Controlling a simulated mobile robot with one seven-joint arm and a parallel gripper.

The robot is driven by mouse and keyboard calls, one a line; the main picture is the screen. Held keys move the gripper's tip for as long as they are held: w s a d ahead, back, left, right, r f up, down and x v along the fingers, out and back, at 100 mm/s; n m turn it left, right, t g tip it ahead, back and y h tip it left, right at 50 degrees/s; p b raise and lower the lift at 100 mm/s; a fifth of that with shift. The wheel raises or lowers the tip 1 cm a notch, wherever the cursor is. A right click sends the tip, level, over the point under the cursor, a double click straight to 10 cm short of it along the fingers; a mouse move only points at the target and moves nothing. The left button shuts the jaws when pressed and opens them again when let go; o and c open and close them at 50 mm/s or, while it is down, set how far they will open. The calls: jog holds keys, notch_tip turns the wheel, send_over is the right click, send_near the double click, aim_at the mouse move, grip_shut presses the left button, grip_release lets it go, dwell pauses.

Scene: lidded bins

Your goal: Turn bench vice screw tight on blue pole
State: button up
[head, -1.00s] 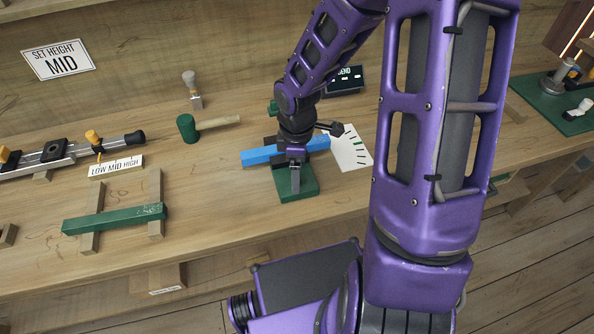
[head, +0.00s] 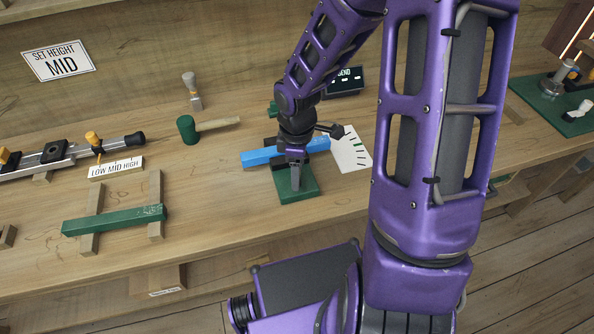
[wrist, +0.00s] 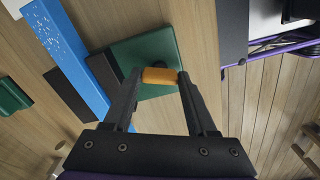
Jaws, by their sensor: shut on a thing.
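The bench vice stands on the work table with a green base plate (head: 305,190), which also shows in the wrist view (wrist: 150,50). The blue pole (head: 262,156) lies across the vice behind my gripper. In the wrist view the pole (wrist: 72,55) runs diagonally at upper left, with pale specks near one end. My gripper (wrist: 158,78) is shut on a short orange handle (wrist: 160,75), with one finger at each end of it, over the green plate. In the head view my gripper (head: 296,182) hides the handle and most of the vice. The screw and jaws cannot be made out clearly.
A green-headed mallet (head: 187,129) lies to the left. A green bar (head: 115,220) rests on wooden strips at front left. A dark display (head: 343,80) stands behind.

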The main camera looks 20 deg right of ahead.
jog(key=m+b, duration=0.1)
jog(key=m, duration=0.4)
jog(key=m+b, duration=0.2)
jog(key=m, duration=0.3)
jog(key=shift+m, duration=0.4)
jog(key=m+b, duration=0.1)
jog(key=m, duration=0.9)
jog(key=shift+m, duration=0.3)
jog(key=o, duration=1.4)
jog(key=shift+c, duration=0.2)
jog(key=shift+r, duration=0.1)
